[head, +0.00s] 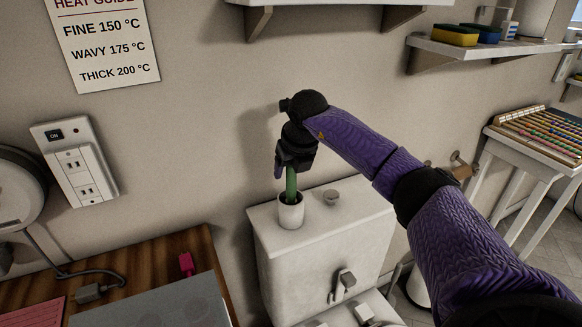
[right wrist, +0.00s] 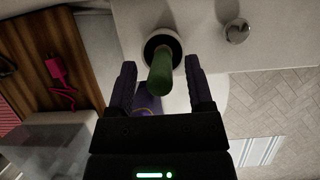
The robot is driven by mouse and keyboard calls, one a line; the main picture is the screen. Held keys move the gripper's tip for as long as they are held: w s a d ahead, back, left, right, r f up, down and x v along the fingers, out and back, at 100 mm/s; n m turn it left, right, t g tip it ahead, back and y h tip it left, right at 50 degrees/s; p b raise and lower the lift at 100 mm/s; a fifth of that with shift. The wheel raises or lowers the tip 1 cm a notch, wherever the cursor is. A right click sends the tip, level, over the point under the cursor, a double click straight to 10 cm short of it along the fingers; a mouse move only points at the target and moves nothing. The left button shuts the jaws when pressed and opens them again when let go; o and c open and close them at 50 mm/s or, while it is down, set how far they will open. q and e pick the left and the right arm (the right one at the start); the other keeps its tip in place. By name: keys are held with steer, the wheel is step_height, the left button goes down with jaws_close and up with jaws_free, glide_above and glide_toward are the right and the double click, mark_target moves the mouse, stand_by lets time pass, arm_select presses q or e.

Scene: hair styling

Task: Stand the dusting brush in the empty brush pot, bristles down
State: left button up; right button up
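The dusting brush shows as a green handle (head: 292,184) standing close to upright in the white brush pot (head: 291,216). Its lower end and bristles are hidden inside the pot. The pot stands on the white cistern top. In the right wrist view the handle (right wrist: 160,74) rises from the pot's dark mouth. My right gripper (head: 286,170) is above the pot, around the upper handle. In the right wrist view its fingers (right wrist: 160,66) are spread, with a gap on each side of the handle. My left gripper is not in view.
A small round metal knob (head: 331,197) sits on the cistern top (head: 345,225) beside the pot. The wall is close behind. A wooden counter (head: 150,255) with a pink item (head: 186,264) is at left. Shelves (head: 475,48) are at upper right.

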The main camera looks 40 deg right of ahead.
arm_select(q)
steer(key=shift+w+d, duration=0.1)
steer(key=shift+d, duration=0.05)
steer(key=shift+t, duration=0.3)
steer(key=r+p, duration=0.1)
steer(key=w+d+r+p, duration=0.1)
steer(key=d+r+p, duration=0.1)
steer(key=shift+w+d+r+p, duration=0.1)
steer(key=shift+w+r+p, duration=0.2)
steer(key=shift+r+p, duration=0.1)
arm_select(e)
steer(key=v, duration=1.2)
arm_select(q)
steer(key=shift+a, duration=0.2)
arm_select(e)
steer(key=shift+r, duration=0.1)
